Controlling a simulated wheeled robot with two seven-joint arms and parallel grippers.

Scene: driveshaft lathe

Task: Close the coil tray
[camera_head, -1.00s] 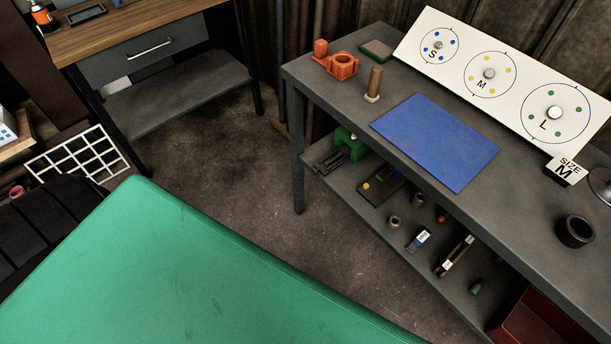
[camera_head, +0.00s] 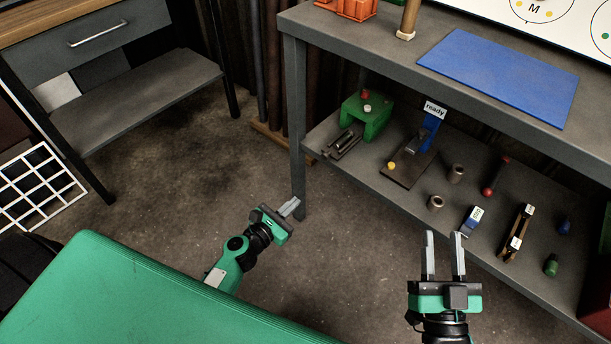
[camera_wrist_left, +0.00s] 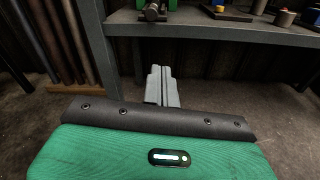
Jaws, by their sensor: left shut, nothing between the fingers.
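A green device (camera_head: 373,117) with a red knob stands at the left end of the bench's lower shelf. A dark grey tray-like part (camera_head: 343,143) juts out from its front; no label shows whether this is the coil tray. The part also shows at the top of the left wrist view (camera_wrist_left: 153,12). My left gripper (camera_head: 293,206) is shut and empty, over the floor in front of the bench's near leg, apart from the device. In the left wrist view its fingers (camera_wrist_left: 160,72) are together. My right gripper (camera_head: 443,236) is open and empty in front of the shelf.
The lower shelf (camera_head: 415,205) holds a "ready" stand (camera_head: 432,128), metal bushings, and several small tools. A blue mat (camera_head: 500,75) lies on the bench top above. A drawer cabinet (camera_head: 95,40) stands at the left. Open floor lies between it and the bench.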

